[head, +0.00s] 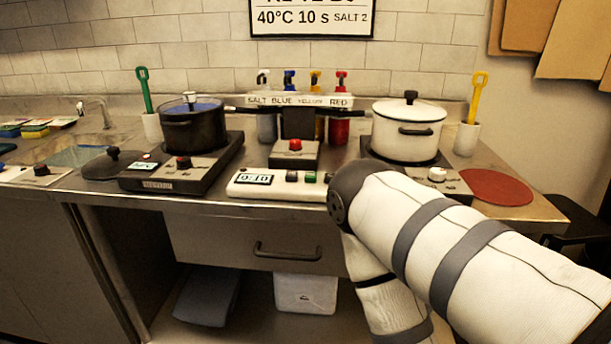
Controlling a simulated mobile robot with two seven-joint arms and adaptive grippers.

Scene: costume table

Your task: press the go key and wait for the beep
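A white timer box (275,188) lies at the front edge of the steel counter, with a lit display (252,179) that seems to read 0:10. To the right of the display is a dark key (291,176), then a green key (310,177); lettering on the keys is too small to read. My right arm's elbow covers or stands before the box's right end, and the forearm drops below the counter edge. Neither gripper shows in the head view.
A black pot (193,128) with blue contents stands on the left hotplate, a lidded white pot (408,132) on the right one. A red-buttoned box (295,153) sits behind the timer. A red round mat (496,187) lies at right. A drawer (260,247) is below.

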